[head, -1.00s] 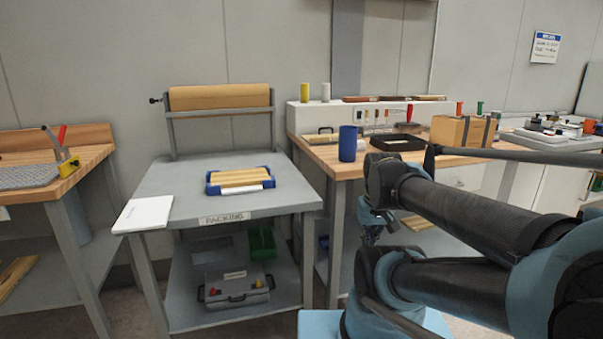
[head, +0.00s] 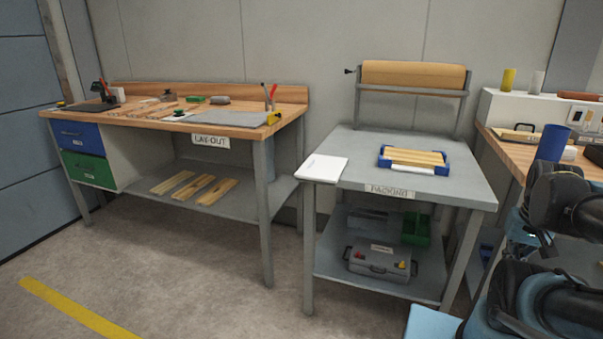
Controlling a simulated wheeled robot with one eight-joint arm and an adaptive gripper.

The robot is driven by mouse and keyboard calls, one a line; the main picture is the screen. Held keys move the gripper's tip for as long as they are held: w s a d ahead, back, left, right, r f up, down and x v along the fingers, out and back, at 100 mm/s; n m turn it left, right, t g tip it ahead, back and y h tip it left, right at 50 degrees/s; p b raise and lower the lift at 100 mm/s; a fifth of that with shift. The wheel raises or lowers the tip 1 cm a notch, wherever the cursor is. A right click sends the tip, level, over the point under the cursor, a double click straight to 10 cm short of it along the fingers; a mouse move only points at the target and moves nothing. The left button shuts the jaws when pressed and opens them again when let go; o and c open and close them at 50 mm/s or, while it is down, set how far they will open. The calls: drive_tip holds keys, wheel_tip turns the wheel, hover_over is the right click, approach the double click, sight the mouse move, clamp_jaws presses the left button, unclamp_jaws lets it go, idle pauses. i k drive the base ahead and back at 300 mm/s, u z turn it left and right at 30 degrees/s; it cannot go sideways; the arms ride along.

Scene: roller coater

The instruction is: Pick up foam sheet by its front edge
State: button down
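A thin white sheet, which looks like the foam sheet (head: 321,168), lies flat on the front left corner of the grey packing table (head: 345,147). Its front edge reaches the table's front edge and seems to stick out a little past it. Nothing lies on the sheet. My folded arm shows at the lower right, well to the right of the sheet and apart from it. I cannot make out my gripper's fingers in this view.
A blue-ended tray with wooden strips (head: 413,160) sits right of the sheet. A brown paper roll (head: 413,75) stands behind. A grey case (head: 379,262) and green bin (head: 416,229) are on the lower shelf. The lay-out bench (head: 238,130) stands left. Floor in front is clear.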

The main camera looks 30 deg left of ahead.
sight(319, 168)
drive_tip(key=u, duration=1.4)
